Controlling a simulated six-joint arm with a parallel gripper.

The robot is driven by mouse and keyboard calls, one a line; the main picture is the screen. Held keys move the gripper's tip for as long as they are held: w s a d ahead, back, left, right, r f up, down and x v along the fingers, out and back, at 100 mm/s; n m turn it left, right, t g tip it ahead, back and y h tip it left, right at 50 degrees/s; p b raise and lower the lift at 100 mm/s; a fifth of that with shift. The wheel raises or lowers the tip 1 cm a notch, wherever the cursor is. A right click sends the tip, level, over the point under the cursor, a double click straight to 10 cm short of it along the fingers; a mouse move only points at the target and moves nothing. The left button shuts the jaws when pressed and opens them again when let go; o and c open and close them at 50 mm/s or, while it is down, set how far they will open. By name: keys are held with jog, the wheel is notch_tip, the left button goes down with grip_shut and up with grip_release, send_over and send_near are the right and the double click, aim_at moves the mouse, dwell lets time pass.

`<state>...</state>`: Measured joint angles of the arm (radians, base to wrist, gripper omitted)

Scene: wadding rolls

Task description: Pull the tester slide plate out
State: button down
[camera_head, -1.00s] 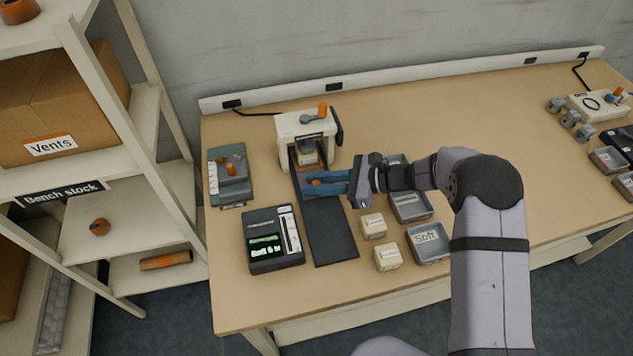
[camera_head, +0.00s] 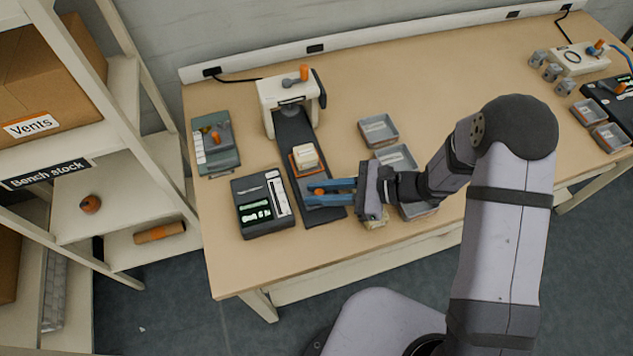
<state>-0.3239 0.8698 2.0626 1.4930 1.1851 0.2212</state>
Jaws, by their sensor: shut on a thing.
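The tester (camera_head: 272,93), a cream frame with an orange-tipped lever on top, stands at the back left of the bench. A dark track (camera_head: 290,130) runs from under it toward the front edge. The slide plate (camera_head: 295,169), with orange edging, lies on the track clear in front of the tester frame. A cream block (camera_head: 306,156) sits on the plate. My gripper (camera_head: 318,193) comes in from the right, its blue fingers shut on the plate's orange knob (camera_head: 319,190). The fingers partly hide the knob and the plate's front end.
A dark box with a display (camera_head: 262,226) stands close left of the track. A grey-green tray (camera_head: 214,160) lies behind it. Grey bins (camera_head: 379,130) stand to the right, partly behind my arm. The bench's back middle is clear.

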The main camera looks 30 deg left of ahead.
jog(key=shift+w, duration=0.15)
jog(key=c, duration=1.6)
grip_release()
jog(key=shift+b+v, duration=0.7)
jog(key=shift+v, duration=2.95)
